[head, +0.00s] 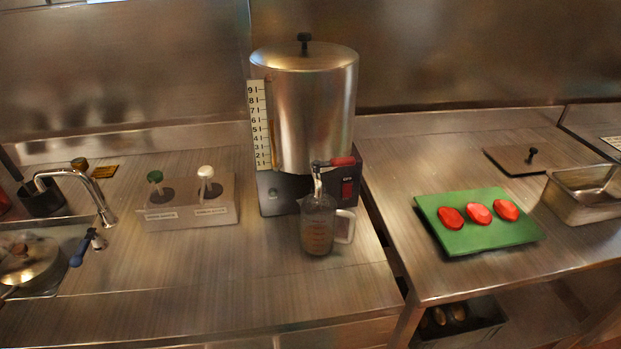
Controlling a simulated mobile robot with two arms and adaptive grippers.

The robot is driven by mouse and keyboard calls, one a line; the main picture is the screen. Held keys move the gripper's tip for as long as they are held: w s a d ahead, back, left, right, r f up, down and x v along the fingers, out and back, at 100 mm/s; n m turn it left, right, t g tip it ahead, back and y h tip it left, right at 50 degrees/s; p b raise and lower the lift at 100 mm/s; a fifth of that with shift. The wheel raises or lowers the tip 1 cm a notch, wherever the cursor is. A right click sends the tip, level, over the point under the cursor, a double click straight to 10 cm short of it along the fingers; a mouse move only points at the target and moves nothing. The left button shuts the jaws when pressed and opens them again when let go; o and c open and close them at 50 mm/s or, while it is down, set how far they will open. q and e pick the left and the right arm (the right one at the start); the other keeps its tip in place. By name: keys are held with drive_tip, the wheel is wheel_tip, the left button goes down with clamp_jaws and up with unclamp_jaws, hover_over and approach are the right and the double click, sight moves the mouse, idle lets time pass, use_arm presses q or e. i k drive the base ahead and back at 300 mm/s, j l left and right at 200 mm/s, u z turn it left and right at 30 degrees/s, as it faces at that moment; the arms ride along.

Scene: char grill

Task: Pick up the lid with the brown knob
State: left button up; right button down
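A round metal pot lid (15,270) sits on a pan in the sink at the far left of the head view. A small brown knob-like piece (80,163) stands at the back left of the counter, beside a flat yellow piece (103,171). I cannot tell whether it belongs to a lid. A flat dark lid with a black knob (518,163) lies on the right counter. Neither of my grippers is in view.
A tall steel urn (312,110) stands in the middle, with a measuring jug (318,228) at its tap. A metal holder (190,216) has a green and a white knob. A green board (470,237) carries red slices. A faucet (95,190) overhangs the sink.

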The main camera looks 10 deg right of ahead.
sight(28, 261)
drive_tip(key=u, duration=1.5)
